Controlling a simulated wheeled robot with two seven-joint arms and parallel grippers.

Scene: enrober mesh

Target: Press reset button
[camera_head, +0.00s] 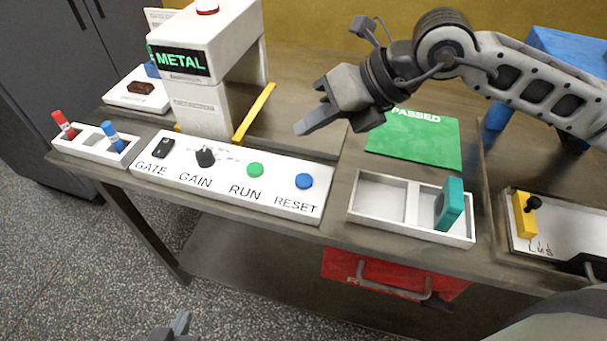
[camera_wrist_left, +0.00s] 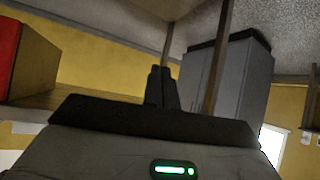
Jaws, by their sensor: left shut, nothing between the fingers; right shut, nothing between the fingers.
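The blue reset button (camera_head: 304,181) sits at the right end of a white control panel (camera_head: 225,196), above the printed word RESET. My right gripper (camera_head: 299,130) is shut and empty. Its fingertips show above and behind the reset button in the head view, apart from it. My left gripper (camera_head: 180,326) shows only partly at the bottom edge of the head view, low in front of the table. In the left wrist view its fingers (camera_wrist_left: 161,88) are closed together with nothing between them.
The panel also has a green RUN button (camera_head: 255,170), a black GAIN knob (camera_head: 205,157) and a GATE switch (camera_head: 163,147). A white machine (camera_head: 207,60) reading METAL stands behind. A two-compartment tray (camera_head: 378,198) and a green PASSED mat (camera_head: 415,143) lie right.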

